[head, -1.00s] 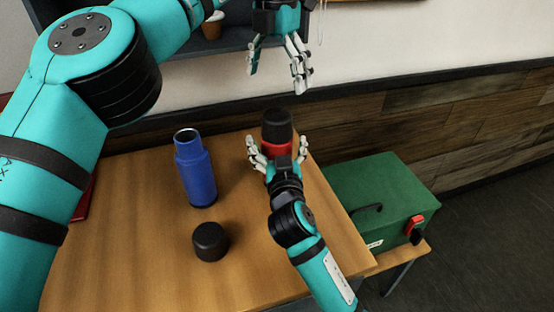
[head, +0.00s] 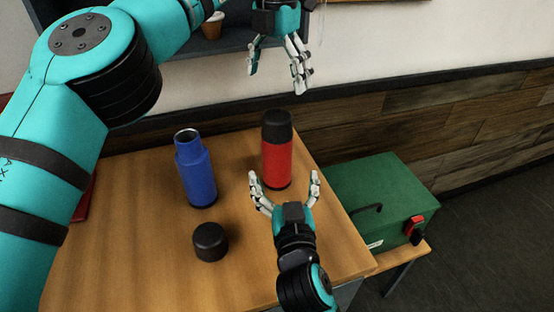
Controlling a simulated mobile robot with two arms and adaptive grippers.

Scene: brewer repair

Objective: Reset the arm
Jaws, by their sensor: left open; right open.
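My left gripper (head: 277,72) is open and empty, high up in front of the wall and beside the shelf. My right gripper (head: 285,186) is open and empty over the table, just in front of a red bottle. The red bottle (head: 277,163) stands upright with its black cap on. The fingers are apart from each other and spread toward the bottle's lower part; I cannot tell whether they touch it.
An open blue bottle (head: 197,175) stands upright on the wooden table (head: 130,240). A black cap (head: 210,241) lies in front of it. A green toolbox (head: 378,195) sits right of the table. A shelf (head: 190,38) with a small pot (head: 213,26) is behind.

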